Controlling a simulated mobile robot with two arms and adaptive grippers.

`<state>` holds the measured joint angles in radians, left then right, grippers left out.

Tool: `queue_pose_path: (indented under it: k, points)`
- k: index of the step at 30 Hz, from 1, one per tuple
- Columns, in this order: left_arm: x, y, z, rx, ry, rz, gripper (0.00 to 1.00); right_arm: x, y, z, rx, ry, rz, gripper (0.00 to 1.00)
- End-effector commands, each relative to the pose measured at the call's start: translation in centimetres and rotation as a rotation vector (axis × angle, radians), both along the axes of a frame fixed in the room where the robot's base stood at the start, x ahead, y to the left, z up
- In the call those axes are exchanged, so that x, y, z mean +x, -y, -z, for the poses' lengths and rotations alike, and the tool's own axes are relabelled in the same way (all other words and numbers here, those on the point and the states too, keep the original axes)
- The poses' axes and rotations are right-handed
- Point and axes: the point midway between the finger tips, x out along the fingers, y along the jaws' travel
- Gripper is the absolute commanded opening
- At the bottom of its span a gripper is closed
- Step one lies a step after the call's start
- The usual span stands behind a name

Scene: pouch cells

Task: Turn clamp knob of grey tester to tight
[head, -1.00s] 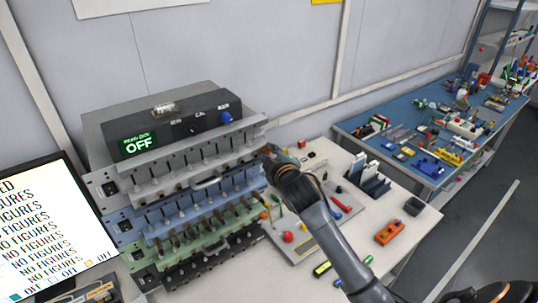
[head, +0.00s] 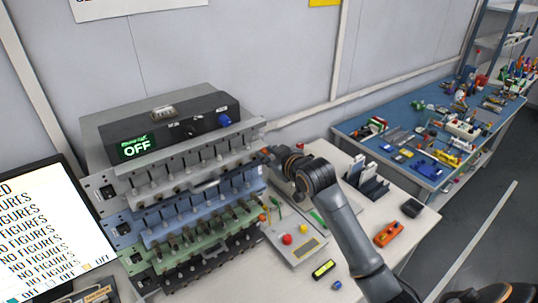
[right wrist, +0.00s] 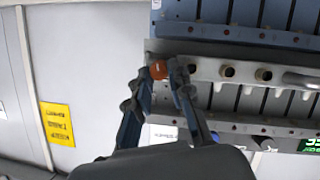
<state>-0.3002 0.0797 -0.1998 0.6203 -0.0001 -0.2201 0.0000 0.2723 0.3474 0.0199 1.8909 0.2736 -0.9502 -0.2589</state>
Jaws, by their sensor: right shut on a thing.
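The grey tester (head: 205,158) is the top rack of the stack, with a row of clamps along its front. It also shows in the right wrist view (right wrist: 215,70). Its small orange clamp knob (right wrist: 158,70) is at the rack's end, between my right fingertips. My right gripper (right wrist: 165,75) is shut on this knob. In the head view my right gripper (head: 270,157) reaches the right end of the grey tester, and my wrist partly hides it. How far the knob is turned cannot be told. My left gripper is not in view.
Blue (head: 180,213), green (head: 172,243) and black racks lie below the grey one. A black box (head: 178,131) reading OFF is behind it. A monitor (head: 45,215) stands left. A control panel (head: 292,240), an orange device (head: 388,234) and upright holders (head: 365,180) are on the bench to the right.

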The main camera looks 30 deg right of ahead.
Motion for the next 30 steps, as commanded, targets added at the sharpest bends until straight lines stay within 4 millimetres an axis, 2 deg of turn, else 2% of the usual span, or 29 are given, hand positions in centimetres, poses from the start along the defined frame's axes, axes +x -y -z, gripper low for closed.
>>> queue_pose_path:
  k: [1,11,12,15,25,30]
  points:
    - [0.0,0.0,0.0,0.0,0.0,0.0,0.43,-0.1,0.0,0.5,0.004,-0.012,0.001,0.0]
    - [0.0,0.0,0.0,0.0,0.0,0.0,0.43,-0.1,0.0,0.5,0.005,-0.013,0.001,0.0]
    - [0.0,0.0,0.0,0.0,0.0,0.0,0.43,-0.1,0.0,0.6,0.005,-0.013,0.001,0.22]
    - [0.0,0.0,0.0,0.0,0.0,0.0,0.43,-0.1,0.0,0.5,0.004,-0.011,0.0,0.42]
    - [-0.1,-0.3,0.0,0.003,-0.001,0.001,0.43,-0.1,0.0,0.2,0.004,-0.005,0.0,0.43]
    - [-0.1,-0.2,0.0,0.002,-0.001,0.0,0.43,-1.6,0.0,-0.4,0.003,-0.004,0.0,0.43]
